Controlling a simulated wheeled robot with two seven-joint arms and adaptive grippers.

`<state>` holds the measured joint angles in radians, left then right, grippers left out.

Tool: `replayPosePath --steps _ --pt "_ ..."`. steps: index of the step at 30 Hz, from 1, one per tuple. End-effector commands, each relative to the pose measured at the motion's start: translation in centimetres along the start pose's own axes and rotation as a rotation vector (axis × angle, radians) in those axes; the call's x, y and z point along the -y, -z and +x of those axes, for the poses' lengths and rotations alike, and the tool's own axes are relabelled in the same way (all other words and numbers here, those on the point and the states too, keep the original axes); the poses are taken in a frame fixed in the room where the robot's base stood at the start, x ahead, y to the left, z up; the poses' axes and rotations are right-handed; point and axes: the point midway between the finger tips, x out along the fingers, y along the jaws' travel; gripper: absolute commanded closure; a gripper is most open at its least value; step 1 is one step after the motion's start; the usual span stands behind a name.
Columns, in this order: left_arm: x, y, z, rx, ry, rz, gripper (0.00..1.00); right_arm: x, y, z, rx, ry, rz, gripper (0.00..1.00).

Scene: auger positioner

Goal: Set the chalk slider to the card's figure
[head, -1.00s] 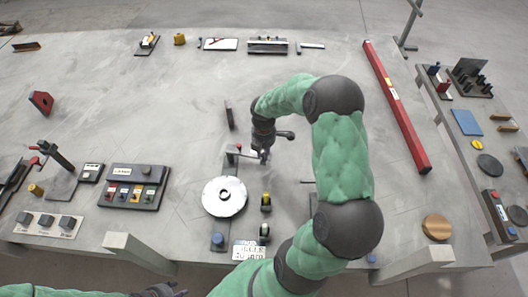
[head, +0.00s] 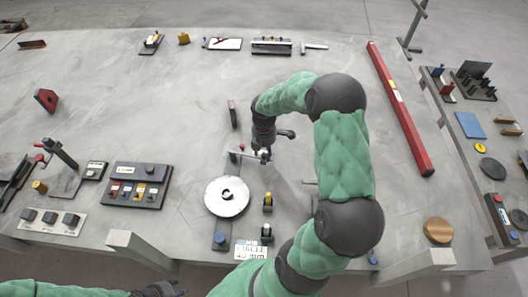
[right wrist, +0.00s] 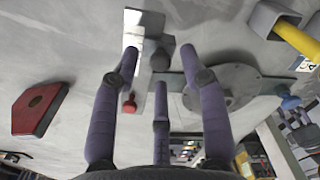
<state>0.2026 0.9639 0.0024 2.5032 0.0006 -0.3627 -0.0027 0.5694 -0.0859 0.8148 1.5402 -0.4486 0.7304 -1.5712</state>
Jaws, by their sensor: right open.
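My right gripper (head: 264,154) hangs over the back end of the positioner, beside its crosswise rail (head: 243,154). In the right wrist view its purple fingers (right wrist: 158,75) are spread open around the grey rail, with nothing visibly gripped. A pale, whitish strip (right wrist: 133,30) lies on the rail; I cannot tell which part is the chalk slider. A red knob (right wrist: 129,104) sits at the rail's end. The positioner has a round pale disc (head: 227,197) and a blue knob (head: 219,238). The card (head: 250,249) stands at the front; its figure is too blurred to read surely. My left gripper (head: 164,290) is at the bottom edge.
A dark upright block (head: 232,113) stands behind the positioner. Two small yellow-and-black items (head: 267,202) (head: 266,234) stand right of the disc. A switch panel (head: 138,185) is to the left, and a long red bar (head: 400,108) lies right.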

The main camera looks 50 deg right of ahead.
Motion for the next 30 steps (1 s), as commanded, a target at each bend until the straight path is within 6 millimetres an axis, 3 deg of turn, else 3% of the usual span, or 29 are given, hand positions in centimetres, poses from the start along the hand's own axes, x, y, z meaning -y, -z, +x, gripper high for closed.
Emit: replayPosePath --steps 15,21,30 --pt "0.0 0.0 0.0 0.0 0.0 0.0 0.6 -0.1 0.0 -9.3 0.0 -0.004 0.0 0.56" --pt "0.0 0.0 0.0 0.0 0.0 0.0 0.6 0.0 0.1 -10.9 0.0 -0.001 -0.001 0.56" --pt "0.0 0.0 0.0 0.0 0.0 0.0 0.6 0.0 0.0 -11.1 0.0 -0.001 0.0 0.56"
